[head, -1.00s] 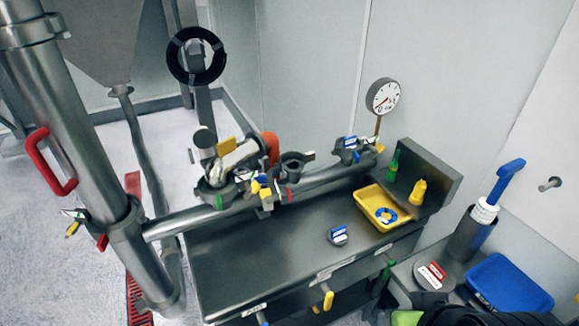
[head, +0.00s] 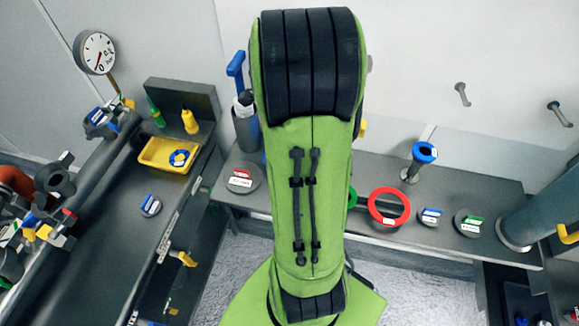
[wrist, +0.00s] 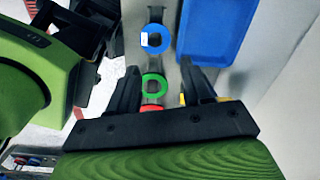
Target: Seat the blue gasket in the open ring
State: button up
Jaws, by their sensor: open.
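In the wrist view a blue gasket (wrist: 154,38) with a white label lies on the grey bench, beside a green ring (wrist: 153,86) and a red ring (wrist: 152,108). My gripper (wrist: 160,70) is open and empty above this row. Its fingers show on either side of the green ring, and the blue gasket is ahead of the fingertips. In the head view my green arm hides the gripper and this gasket. A clamp-like grey fitting (head: 55,182) is on the pipe assembly at far left; I cannot tell whether it is the open ring.
A blue tray (wrist: 217,25) is right of the gasket in the wrist view. In the head view a yellow tray (head: 150,155) holds another blue ring (head: 179,158). A blue-topped post (head: 425,152) stands behind the red ring (head: 375,209). Labelled discs (head: 430,216) sit along the bench.

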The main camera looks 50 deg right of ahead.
jog(key=d+f+m, duration=0.1)
jog(key=f, duration=0.3)
jog(key=s+d+f+m, duration=0.1)
jog(key=f, duration=0.2)
jog(key=d+f+m+b, duration=0.1)
jog(key=f, duration=0.3)
jog(key=shift+s+f+g, duration=0.15)
jog(key=shift+f+g, duration=0.15)
jog(key=shift+f, duration=0.05)
jog(key=f, duration=0.6)
jog(key=shift+w, duration=0.25)
jog(key=shift+a, duration=0.1)
jog(key=shift+f+b, duration=0.25)
jog(key=shift+b, duration=0.3)
grip_shut()
